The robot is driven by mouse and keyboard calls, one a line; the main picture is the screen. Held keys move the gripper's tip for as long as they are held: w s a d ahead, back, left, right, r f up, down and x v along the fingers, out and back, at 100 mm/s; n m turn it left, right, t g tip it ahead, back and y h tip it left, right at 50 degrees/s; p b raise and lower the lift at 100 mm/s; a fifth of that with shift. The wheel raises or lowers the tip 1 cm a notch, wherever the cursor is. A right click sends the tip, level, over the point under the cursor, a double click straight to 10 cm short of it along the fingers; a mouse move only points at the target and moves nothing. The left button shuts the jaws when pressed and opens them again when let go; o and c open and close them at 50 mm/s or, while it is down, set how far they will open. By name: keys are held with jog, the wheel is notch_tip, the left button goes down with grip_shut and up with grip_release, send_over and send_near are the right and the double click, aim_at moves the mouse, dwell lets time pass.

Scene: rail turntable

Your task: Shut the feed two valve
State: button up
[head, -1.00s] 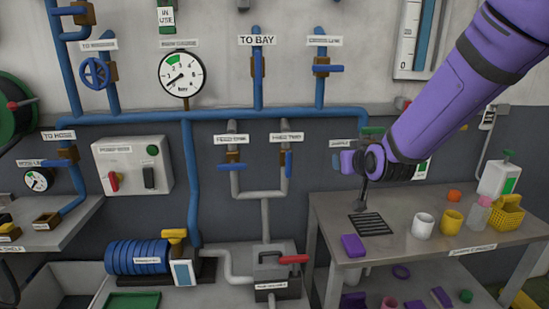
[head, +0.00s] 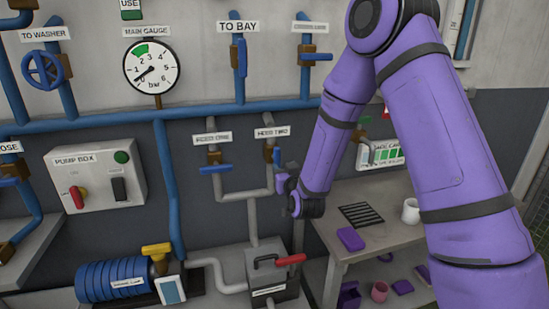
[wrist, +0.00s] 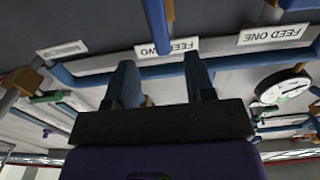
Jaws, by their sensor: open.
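The feed two valve (head: 270,152) has a brass body under its FEED TWO label (head: 272,132). Its blue lever (head: 277,157) stands upright, along the pipe. In the wrist view, which is upside down, a blue bar that looks like this lever (wrist: 154,25) crosses the label (wrist: 178,46). My gripper (head: 283,181) is just below and right of the valve in the head view. In the wrist view my gripper (wrist: 160,78) is open, its two fingers spread with the bar lined up between them. Contact cannot be told.
The feed one valve (head: 214,158) is close on the left, its blue lever lying crosswise. The pump box (head: 97,177) is further left.

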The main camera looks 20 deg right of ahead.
aim_at(278, 159)
jog(key=w, duration=0.8)
jog(key=shift+w, duration=0.4)
grip_shut()
